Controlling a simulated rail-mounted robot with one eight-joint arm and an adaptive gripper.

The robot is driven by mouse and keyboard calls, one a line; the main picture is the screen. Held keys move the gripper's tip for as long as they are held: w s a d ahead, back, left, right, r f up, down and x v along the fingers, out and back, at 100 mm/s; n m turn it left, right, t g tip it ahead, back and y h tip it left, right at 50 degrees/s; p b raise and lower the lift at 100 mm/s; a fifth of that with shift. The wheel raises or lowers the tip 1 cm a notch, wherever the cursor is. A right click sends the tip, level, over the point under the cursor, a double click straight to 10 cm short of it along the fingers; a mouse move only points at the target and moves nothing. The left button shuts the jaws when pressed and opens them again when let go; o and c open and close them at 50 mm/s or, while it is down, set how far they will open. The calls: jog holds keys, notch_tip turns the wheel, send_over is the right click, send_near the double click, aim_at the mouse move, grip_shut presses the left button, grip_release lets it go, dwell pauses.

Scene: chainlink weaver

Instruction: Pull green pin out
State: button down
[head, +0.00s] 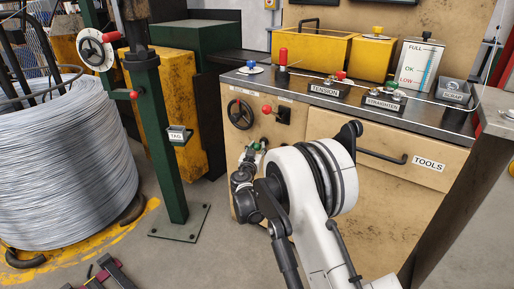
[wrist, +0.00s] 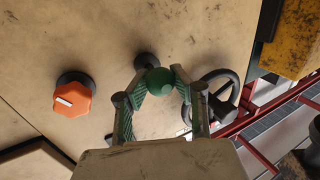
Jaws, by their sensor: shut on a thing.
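The green pin has a round green head (wrist: 160,82), seen in the wrist view in front of a dark round collar (wrist: 146,60) on the tan cabinet panel. My gripper (wrist: 158,86) has its two fingers closed on either side of the green head, touching it. The fingers hide the head's sides, and the pin's shaft is hardly visible. A small bit of green shows there. Whether the pin is seated in the collar or partly out I cannot tell.
An orange knob (wrist: 72,98) is left of the pin, and a black handwheel (wrist: 222,97) is close to the right finger. A green post (head: 165,150) stands left, with open floor between.

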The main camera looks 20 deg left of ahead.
jog(key=shift+a, duration=0.1)
jog(key=shift+s+a, duration=0.2)
jog(key=shift+s, duration=0.6)
jog(key=shift+s+a, duration=0.15)
jog(key=shift+s, duration=0.7)
jog(key=shift+s+a, duration=0.2)
jog(key=shift+s, duration=0.6)
jog(key=c, duration=1.4)
grip_release()
jog(key=shift+s+a, duration=0.1)
jog(key=shift+s, duration=0.05)
jog(key=s, duration=0.4)
jog(key=s+d, duration=0.1)
jog(key=s, duration=0.2)
jog(key=s+d, duration=0.1)
jog(key=s, duration=0.3)
jog(key=shift+s+d, duration=0.2)
jog(key=shift+s, duration=0.15)
